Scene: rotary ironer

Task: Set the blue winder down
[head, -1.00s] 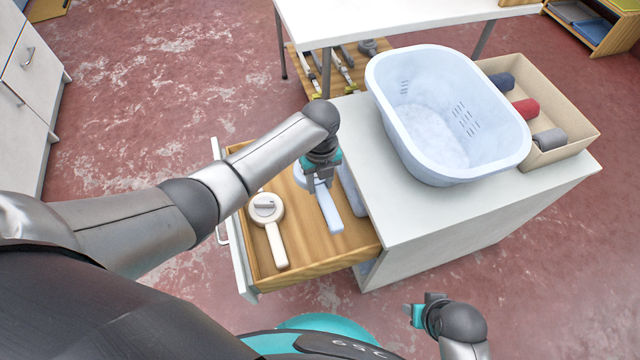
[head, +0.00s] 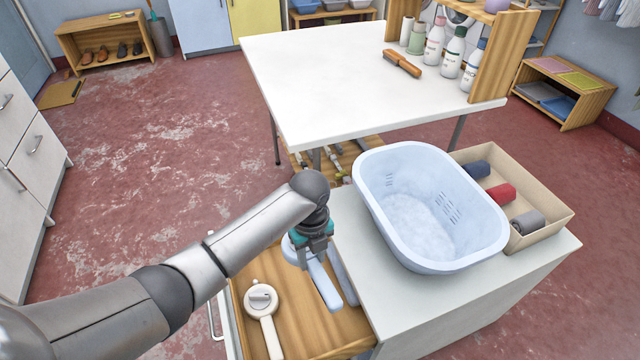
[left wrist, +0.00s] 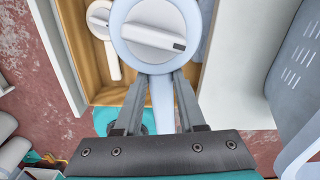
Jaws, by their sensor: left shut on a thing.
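The blue winder (head: 326,286) is pale blue, with a round head and a straight handle. My left gripper (head: 314,250) is shut on it, pointing down over the open wooden drawer (head: 305,325). In the left wrist view its round head with a white knob (left wrist: 155,32) lies just beyond the fingers (left wrist: 155,105), and the handle runs back between them. It looks nearer to the camera than the white winder (head: 262,300), which lies in the drawer to its left. The gap beneath the blue winder is hidden. My right gripper is out of view.
A grey-blue item (head: 343,272) lies along the drawer's right side. The white cabinet top (head: 375,275) bears a pale blue basket (head: 470,256) and a beige tray (head: 556,215) with rolled cloths. A white table (head: 310,85) stands behind. Bare drawer floor shows between the winders.

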